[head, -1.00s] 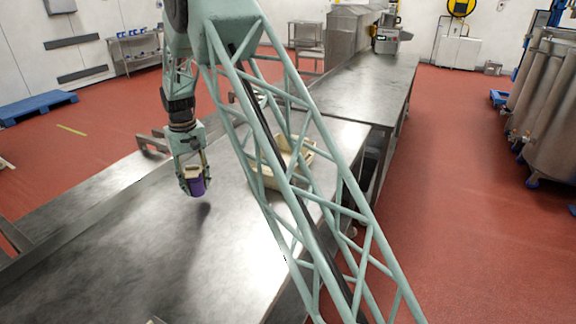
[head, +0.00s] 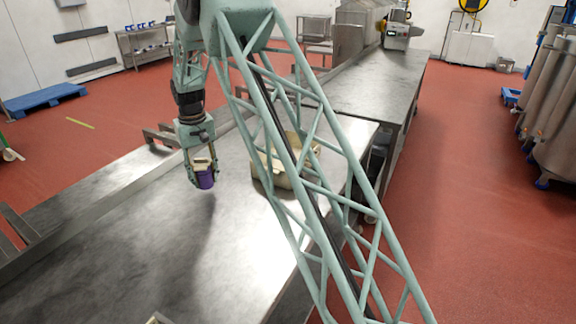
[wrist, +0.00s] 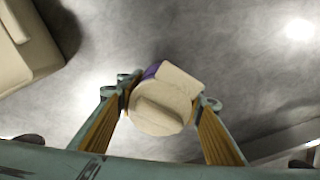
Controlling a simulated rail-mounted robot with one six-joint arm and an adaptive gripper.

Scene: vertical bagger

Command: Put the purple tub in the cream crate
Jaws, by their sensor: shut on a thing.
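The purple tub (head: 205,179) is a small purple container with a pale top. My gripper (head: 200,173) is shut on it and holds it above the steel table, to the left of the crate in the head view. In the wrist view the tub's cream top (wrist: 163,100) sits between the two fingers, with a bit of purple showing. The cream crate (head: 270,176) stands on the table, partly hidden behind my arm's lattice. Its corner also shows at the upper left of the wrist view (wrist: 25,58). The crate's inside is mostly hidden in both views.
The steel table (head: 150,255) is largely bare around the tub. A second steel table (head: 365,80) continues behind, with a machine (head: 397,35) at its far end. A raised metal rail (head: 110,195) runs along the table's left side. Large steel tanks (head: 565,120) stand at the right.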

